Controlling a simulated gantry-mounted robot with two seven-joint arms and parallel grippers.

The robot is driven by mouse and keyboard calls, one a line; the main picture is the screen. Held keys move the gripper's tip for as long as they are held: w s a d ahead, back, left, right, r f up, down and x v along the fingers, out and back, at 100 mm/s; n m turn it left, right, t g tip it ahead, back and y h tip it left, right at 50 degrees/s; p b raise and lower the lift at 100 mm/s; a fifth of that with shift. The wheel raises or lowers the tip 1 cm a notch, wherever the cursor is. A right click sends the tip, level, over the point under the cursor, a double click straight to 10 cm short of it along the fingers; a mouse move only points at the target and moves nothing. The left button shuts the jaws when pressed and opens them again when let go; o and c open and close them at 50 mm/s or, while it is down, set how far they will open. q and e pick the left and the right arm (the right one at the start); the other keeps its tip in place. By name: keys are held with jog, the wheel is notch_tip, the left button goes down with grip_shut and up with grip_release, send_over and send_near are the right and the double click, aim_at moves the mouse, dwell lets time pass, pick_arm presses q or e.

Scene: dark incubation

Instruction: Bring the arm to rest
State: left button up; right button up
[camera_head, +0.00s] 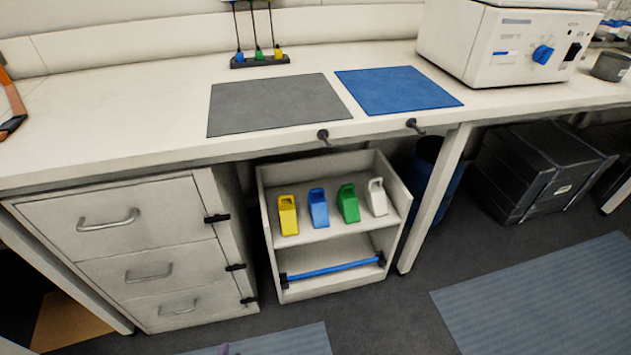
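Neither my left nor my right gripper can be made out in the head view. No arm of mine reaches over the white bench (130,85) or in front of the shelf cart (266,225). An orange and black item (12,104) is cut off at the left edge, and I cannot tell what it is.
A grey mat (275,104) and a blue mat (398,90) lie bare on the bench. A white device (480,45) with a blue knob stands at right. Below are a drawer cabinet (110,262), the cart with yellow, blue, green and white holders, and a black box (530,180).

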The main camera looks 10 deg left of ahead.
pick_arm(q)
jog(key=s+d+r+n+g+h+p, duration=0.2)
jog(key=s+d+r, duration=0.15)
jog(key=r, duration=0.45)
jog(key=s+d+r+n+g+h+p, duration=0.1)
jog(key=s+d+r+g, duration=0.2)
jog(key=r, duration=0.5)
jog(key=s+d+r+n+g+h+p, duration=0.2)
jog(key=s+r, duration=0.2)
jog(key=r, duration=0.5)
notch_tip(320, 180, up, 35)
jog(key=p, duration=3.5)
jog(key=shift+d+p, duration=0.15)
jog(key=shift+p, duration=0.25)
pick_arm(e)
notch_tip(320, 180, up, 42)
pick_arm(q)
jog(key=shift+w+r, duration=0.1)
pick_arm(e)
jog(key=shift+r, duration=0.1)
